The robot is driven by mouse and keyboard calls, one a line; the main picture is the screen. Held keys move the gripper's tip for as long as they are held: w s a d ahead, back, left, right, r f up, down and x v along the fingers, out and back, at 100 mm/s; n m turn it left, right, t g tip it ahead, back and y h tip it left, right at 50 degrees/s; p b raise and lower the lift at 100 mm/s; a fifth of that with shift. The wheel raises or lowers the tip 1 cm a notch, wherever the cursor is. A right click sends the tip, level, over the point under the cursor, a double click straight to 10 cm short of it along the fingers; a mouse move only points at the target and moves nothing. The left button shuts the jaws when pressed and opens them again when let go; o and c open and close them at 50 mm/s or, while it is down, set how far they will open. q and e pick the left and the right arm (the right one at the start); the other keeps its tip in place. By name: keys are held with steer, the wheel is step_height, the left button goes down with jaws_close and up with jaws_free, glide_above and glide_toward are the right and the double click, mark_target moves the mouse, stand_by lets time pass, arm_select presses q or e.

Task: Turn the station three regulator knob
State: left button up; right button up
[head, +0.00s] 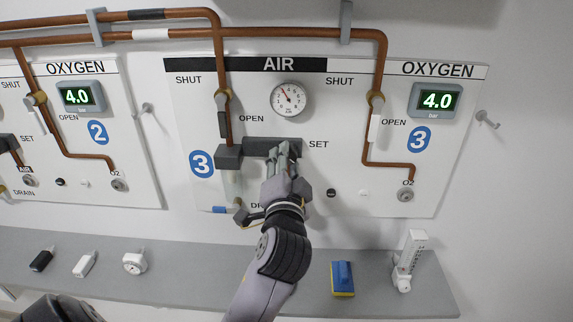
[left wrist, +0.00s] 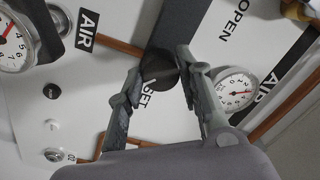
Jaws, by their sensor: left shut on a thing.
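The station three panel (head: 330,205) is white, with a blue 3 badge at either side. Its dark regulator body (head: 259,147) runs across under the AIR gauge (head: 289,99), left of the word SET. In the left wrist view, the black round regulator knob (left wrist: 160,70) sits between my fingertips. My left gripper (head: 284,152) is shut on this knob; it also shows in the left wrist view (left wrist: 160,72). In the head view the gripper hides the knob. The gauge needle points up and left. My right gripper is not in view.
Copper pipes with valve handles (head: 222,115) (head: 375,118) flank the regulator. The grey shelf (head: 190,285) below holds small fittings, a blue and yellow block (head: 343,279) and a white flowmeter (head: 409,262).

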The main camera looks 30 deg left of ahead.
arm_select(q)
steer(key=shift+f, duration=0.15)
stand_by(0.4)
steer(key=o, duration=1.2)
steer(key=shift+c, duration=0.2)
step_height(320, 180, up, 10)
steer(key=shift+s+f, duration=0.1)
steer(key=shift+f, duration=0.1)
steer(key=shift+r, duration=0.3)
